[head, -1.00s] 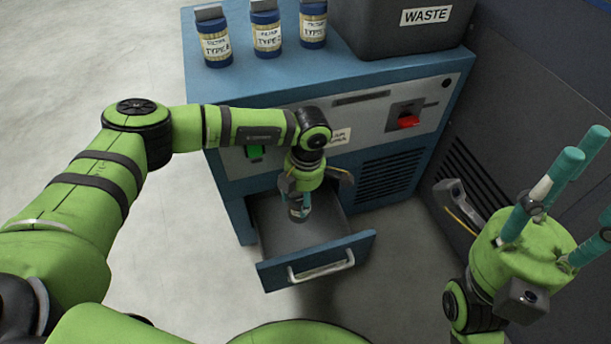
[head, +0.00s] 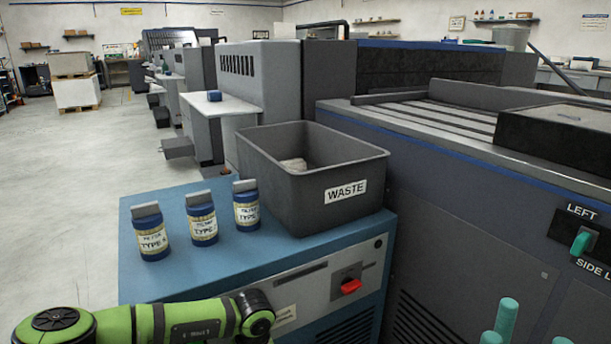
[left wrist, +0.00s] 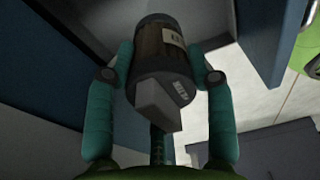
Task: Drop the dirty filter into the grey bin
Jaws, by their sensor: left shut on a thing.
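The dirty filter (left wrist: 163,72) is a dark cylinder with a brownish, dirty label and a grey tab. It shows in the left wrist view, between the teal fingers of my left gripper (left wrist: 160,50), which is shut on it. The head view does not show that gripper or the filter, only part of the left arm at the bottom. The grey bin (head: 335,212), marked WASTE, stands on the blue cabinet in the head view, open at the top, with something pale inside. My right gripper (head: 530,326) shows only its teal fingertips, apart and empty, at the bottom right.
Three blue filter bottles, a left one (head: 152,240), a middle one (head: 202,225) and a right one (head: 246,212), stand on the cabinet top (head: 165,283) left of the bin. A red switch (head: 350,286) is on its front. A large dark machine (head: 470,215) stands to the right.

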